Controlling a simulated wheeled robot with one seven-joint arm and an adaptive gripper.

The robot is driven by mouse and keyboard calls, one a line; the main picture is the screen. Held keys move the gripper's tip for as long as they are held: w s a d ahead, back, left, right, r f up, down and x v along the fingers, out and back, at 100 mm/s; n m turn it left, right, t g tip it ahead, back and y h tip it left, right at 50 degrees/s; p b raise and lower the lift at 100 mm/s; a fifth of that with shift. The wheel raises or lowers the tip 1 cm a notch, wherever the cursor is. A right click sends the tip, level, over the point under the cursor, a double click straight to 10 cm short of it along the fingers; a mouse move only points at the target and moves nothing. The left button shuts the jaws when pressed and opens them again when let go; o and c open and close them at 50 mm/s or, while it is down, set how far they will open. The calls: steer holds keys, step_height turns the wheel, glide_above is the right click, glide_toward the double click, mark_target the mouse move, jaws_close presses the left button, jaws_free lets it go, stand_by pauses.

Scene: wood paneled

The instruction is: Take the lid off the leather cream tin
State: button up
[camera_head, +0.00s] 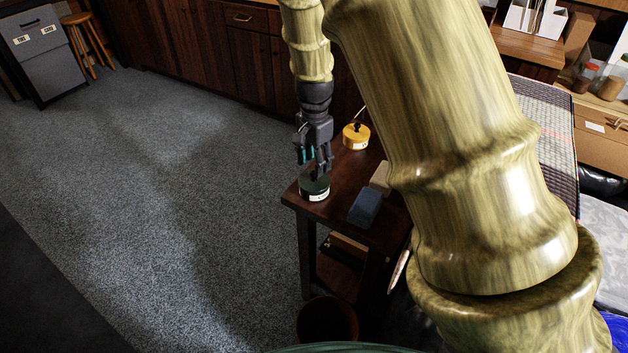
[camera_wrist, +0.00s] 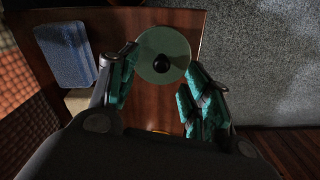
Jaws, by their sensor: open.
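The leather cream tin (camera_head: 314,190) is a dark green round tin with a pale label on its side. It stands upright near the corner of a dark wooden side table (camera_head: 342,187). Its lid (camera_wrist: 154,43), a green disc with a black knob (camera_wrist: 161,63), is on it in the wrist view. My gripper (camera_head: 315,166) is right above the tin, pointing down. In the wrist view my open gripper (camera_wrist: 156,84) has its teal-padded fingers spread on either side of the near part of the lid, with nothing held. Whether a finger touches the lid I cannot tell.
A yellow tin with a black knob (camera_head: 356,136) stands farther back on the table. A blue block (camera_head: 365,206) and a beige block (camera_head: 380,177) lie right of the green tin. Open grey carpet (camera_head: 180,200) lies left of the table. A dark bin (camera_head: 327,320) stands below.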

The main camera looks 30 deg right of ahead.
mark_target(314, 178)
steer(key=shift+w+f, duration=0.15)
steer(key=shift+f, duration=2.45)
steer(key=c, duration=1)
